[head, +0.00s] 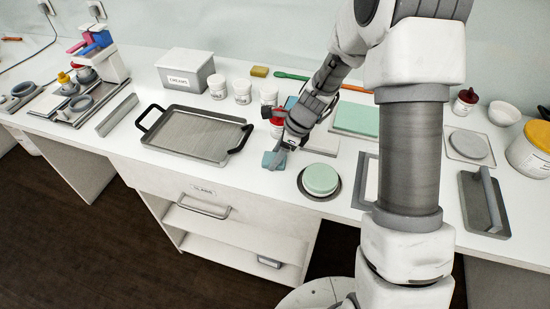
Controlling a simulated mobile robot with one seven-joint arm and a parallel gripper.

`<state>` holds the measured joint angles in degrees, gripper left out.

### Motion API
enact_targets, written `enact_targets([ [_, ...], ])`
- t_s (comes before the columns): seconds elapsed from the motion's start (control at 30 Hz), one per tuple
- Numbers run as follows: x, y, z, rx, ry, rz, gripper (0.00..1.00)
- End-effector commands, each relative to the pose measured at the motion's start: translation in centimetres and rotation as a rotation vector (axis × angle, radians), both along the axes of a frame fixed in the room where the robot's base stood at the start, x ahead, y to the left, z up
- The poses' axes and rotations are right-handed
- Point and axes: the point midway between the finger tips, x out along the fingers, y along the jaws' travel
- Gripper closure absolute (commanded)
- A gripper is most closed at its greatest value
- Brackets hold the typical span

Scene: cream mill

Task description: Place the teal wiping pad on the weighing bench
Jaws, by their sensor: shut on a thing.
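The teal wiping pad (272,161) is in the middle of the head view, near the front edge of the white bench (240,181). My gripper (282,150) reaches down to it from the upper right and is shut on it. The gripper and wrist hide the pad's upper right part. I cannot tell whether the pad touches the bench top or hangs just above it. No label in view names the weighing bench.
A metal tray with black handles (195,153) lies left of the pad. A round mint block on a dark dish (320,180) sits close on its right. White jars with red labels (242,91) and a CREAMS box (187,71) stand behind. The drawer (210,199) below is shut.

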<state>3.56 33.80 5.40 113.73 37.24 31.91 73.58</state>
Motion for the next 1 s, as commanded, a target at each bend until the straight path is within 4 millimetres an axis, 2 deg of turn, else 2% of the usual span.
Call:
enact_targets([
  [0.23, 0.0, 0.0, 1.2, 0.001, -0.002, 0.001, 0.99],
  [0.43, 0.1, 0.0, 4.7, 0.000, -0.005, 0.002, 0.99],
  [0.5, -0.2, -1.9, 5.2, -0.001, -0.003, -0.007, 0.99],
  [0.7, -0.9, -5.9, 7.6, -0.001, -0.002, -0.004, 0.99],
  [1.0, -1.6, -10.2, 10.2, 0.000, -0.001, -0.003, 0.99],
])
